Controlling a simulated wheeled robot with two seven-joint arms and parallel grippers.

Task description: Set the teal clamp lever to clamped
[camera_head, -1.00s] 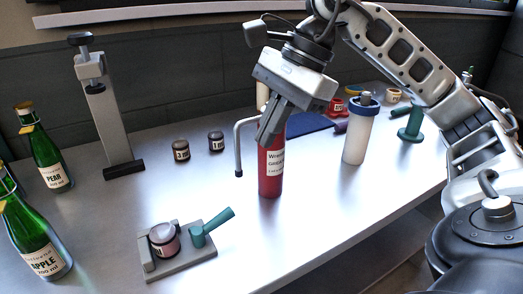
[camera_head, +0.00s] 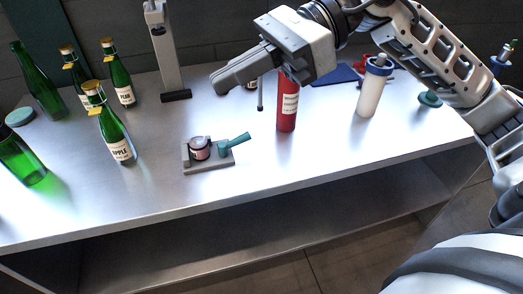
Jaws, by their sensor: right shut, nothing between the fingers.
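The teal clamp lever (camera_head: 234,142) sits on the right part of a small grey clamp base (camera_head: 208,167) on the table. It slants up and to the right. A small jar with a pinkish label (camera_head: 200,150) stands on the base, left of the lever. My right gripper (camera_head: 214,83) is shut and empty, in the air above and behind the clamp, its fingers pointing left. It does not touch the lever. My left gripper is out of view.
A red grease bottle (camera_head: 287,104) stands right of the clamp, with a white bottle with a blue cap (camera_head: 368,92) beyond. Green bottles (camera_head: 113,125) stand on the left. A grey press stand (camera_head: 167,55) is behind. The table front (camera_head: 250,185) is clear.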

